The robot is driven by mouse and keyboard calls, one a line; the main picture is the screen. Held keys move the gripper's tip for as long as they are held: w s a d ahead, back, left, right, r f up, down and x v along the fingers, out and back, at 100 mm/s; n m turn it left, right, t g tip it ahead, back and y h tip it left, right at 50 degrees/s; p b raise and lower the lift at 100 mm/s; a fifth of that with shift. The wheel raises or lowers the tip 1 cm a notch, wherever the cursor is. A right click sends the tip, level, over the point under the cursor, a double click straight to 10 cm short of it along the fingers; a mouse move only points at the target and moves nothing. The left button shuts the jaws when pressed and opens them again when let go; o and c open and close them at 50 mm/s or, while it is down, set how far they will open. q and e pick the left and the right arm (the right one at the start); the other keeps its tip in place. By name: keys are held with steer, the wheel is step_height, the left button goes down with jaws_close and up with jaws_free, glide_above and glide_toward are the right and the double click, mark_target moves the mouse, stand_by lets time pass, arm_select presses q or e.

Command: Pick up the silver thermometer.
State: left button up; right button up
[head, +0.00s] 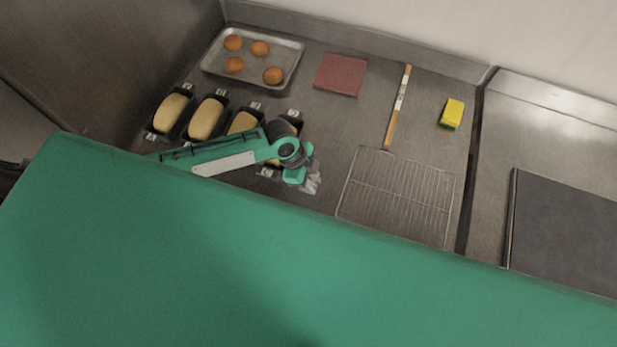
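I cannot make out a silver thermometer for certain in the head view. My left gripper (312,180) is low over the steel counter, just right of the loaf tins and left of the wire rack. Its grey fingers are small and blurred against the steel, so I cannot tell whether they are open or shut, or whether anything is between them. My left arm covers part of the tins and the counter. My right gripper is not in view.
Several loaf tins with dough (206,119) stand at left. A wire rack (395,195) and dark slab (565,235) lie right.

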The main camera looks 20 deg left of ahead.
arm_select(q)
jaws_close()
steer(key=shift+r, duration=0.15)
